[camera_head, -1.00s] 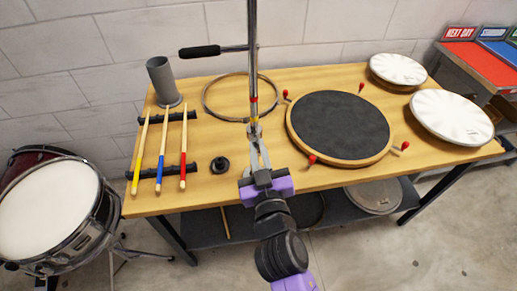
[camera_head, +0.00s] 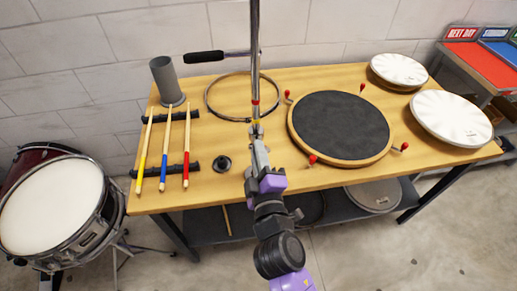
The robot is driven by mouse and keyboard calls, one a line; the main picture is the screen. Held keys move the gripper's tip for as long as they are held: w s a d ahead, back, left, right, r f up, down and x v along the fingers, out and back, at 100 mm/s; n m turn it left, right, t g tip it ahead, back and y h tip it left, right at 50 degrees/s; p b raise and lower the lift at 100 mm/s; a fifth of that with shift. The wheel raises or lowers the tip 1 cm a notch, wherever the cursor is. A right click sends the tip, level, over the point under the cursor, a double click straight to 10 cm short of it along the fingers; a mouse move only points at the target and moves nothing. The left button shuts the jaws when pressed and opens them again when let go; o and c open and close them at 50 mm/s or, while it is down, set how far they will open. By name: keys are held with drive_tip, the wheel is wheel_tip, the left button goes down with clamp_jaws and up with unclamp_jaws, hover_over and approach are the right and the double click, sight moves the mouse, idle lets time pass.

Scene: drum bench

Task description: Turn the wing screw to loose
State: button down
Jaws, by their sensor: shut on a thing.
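The wing screw (camera_head: 257,129) is a small grey part on the pole just below the yellow band, mostly hidden by my fingers. My gripper (camera_head: 258,139) reaches up from the front edge and is shut on the wing screw. Its purple and black body is rolled, so the fingers look edge-on. How far the screw is turned cannot be told.
A rod with a black grip (camera_head: 204,57) sticks out left from the pole. A black round pad (camera_head: 341,126) with red knobs lies close at right. A small black knob (camera_head: 222,164), drumsticks (camera_head: 165,150) and a grey cup (camera_head: 167,80) are at left.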

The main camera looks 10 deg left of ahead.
drive_tip(key=shift+d+f+n+p, duration=0.15)
drive_tip(key=shift+n+p, duration=0.75)
drive_tip(key=shift+n, duration=2.15)
drive_tip(key=shift+a+f+n+p, duration=0.15)
drive_tip(key=shift+n+p, duration=0.75)
drive_tip(key=shift+n, duration=2.1)
drive_tip(key=shift+d+f+n+p, duration=0.15)
drive_tip(key=shift+n+p, duration=0.75)
drive_tip(key=shift+n, duration=2.15)
drive_tip(key=c, duration=1.5)
unclamp_jaws()
drive_tip(key=v, duration=0.7)
drive_tip(key=shift+s+b, duration=0.4)
